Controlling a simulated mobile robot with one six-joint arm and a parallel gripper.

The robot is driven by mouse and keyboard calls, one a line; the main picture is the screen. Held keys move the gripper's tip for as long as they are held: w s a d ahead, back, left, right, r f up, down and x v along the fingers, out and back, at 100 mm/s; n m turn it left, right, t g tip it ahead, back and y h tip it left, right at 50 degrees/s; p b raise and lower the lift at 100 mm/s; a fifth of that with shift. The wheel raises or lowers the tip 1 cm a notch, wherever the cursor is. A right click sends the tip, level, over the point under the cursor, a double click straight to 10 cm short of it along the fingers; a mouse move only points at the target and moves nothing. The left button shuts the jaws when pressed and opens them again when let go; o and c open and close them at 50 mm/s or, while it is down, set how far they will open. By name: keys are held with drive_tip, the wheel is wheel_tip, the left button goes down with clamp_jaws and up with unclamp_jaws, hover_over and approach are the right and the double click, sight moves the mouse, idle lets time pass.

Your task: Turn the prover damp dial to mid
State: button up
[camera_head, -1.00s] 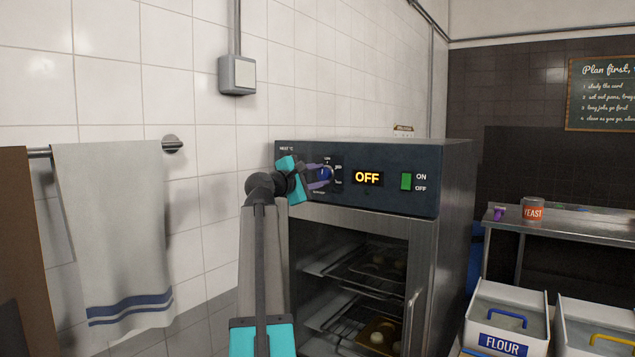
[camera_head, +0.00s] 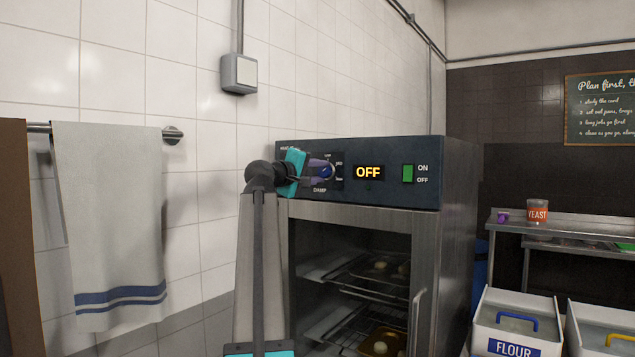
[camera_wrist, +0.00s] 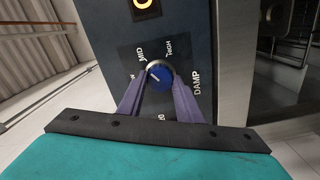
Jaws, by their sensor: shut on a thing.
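The prover (camera_head: 458,185) is a steel cabinet with a dark control panel. Its damp dial, a blue knob (camera_wrist: 160,75), is in the middle of the wrist view and also shows at the panel's left in the head view (camera_head: 327,172). My gripper (camera_wrist: 158,95) is shut on the dial, with a purple finger on each side. The pale line on the knob slants toward the lower left, near a partly hidden label at the left. The MID label (camera_wrist: 142,55) is at the knob's upper left and HIGH (camera_wrist: 170,47) at its upper right.
The display (camera_head: 368,172) reads OFF, beside a green switch (camera_head: 408,173). The prover's glass door (camera_head: 350,270) is below the panel. A towel (camera_head: 110,220) hangs at the left. A steel table (camera_head: 570,228) with a yeast tub (camera_head: 537,211) stands at the right, above flour bins (camera_head: 515,325).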

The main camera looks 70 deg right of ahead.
drive_tip(key=shift+r+m+b, duration=0.2)
drive_tip(key=shift+m+b, duration=0.2)
drive_tip(key=shift+m, duration=0.1)
drive_tip(key=o, duration=1)
drive_tip(key=shift+d+f, duration=0.15)
drive_tip(key=shift+o, duration=0.2)
drive_tip(key=shift+v, duration=0.8)
drive_tip(key=b+v, duration=0.2)
drive_tip(key=v, duration=1)
drive_tip(key=shift+a, duration=0.25)
